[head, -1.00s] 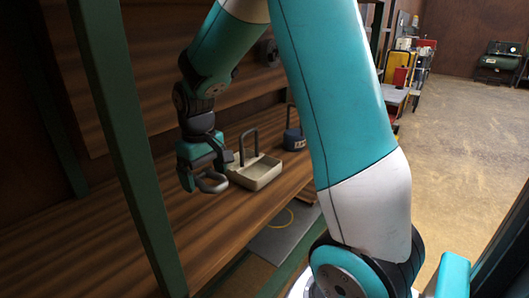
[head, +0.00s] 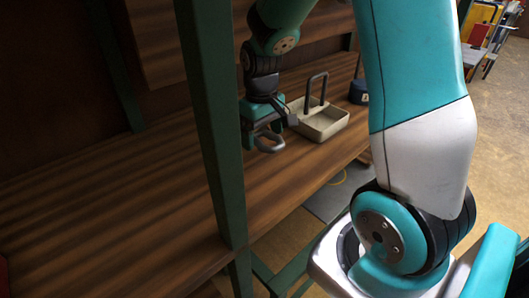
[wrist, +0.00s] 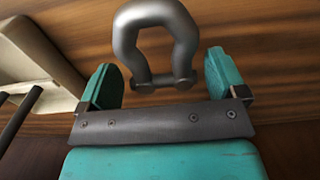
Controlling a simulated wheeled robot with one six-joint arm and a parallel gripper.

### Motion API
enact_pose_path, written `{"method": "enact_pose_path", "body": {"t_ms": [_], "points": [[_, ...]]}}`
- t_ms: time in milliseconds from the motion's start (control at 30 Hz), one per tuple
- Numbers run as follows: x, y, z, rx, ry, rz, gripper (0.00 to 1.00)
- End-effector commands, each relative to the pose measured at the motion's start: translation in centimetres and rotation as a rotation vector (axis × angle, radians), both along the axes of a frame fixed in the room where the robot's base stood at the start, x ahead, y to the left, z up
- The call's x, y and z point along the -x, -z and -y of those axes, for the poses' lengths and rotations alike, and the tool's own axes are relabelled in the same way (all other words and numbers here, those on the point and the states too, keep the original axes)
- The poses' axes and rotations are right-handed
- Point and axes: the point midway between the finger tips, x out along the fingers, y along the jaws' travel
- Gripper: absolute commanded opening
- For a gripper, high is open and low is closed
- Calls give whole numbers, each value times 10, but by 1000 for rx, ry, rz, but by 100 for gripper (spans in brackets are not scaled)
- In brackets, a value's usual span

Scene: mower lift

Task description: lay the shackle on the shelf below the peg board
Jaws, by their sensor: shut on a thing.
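The shackle (head: 270,148) is a grey metal bow with a pin across its ends. My gripper (head: 263,135) is shut on it and holds it over the wooden shelf (head: 120,205). In the wrist view the bow (wrist: 186,42) shows past the two teal fingers (wrist: 162,80), with its pin side towards them. The shelf's grain fills the background there, and the shackle appears clear of the wood. A wooden upright board (head: 155,45), apparently the peg board, rises behind the shelf.
A beige tray with a dark handle (head: 322,122) stands on the shelf just right of my gripper. A dark blue padlock-like object (head: 358,92) is beyond it. A green post (head: 208,130) stands in front of the shelf. The shelf left of the post is clear.

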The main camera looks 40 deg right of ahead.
Motion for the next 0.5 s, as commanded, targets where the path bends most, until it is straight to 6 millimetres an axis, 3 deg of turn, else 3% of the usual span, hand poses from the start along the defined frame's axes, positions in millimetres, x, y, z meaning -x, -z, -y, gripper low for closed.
{"method": "enact_pose_path", "body": {"t_ms": [400, 500], "points": [[0, 53, 0, -1, 1, -3, 57], [0, 58, 1, 0, 1, 0, 57]]}}
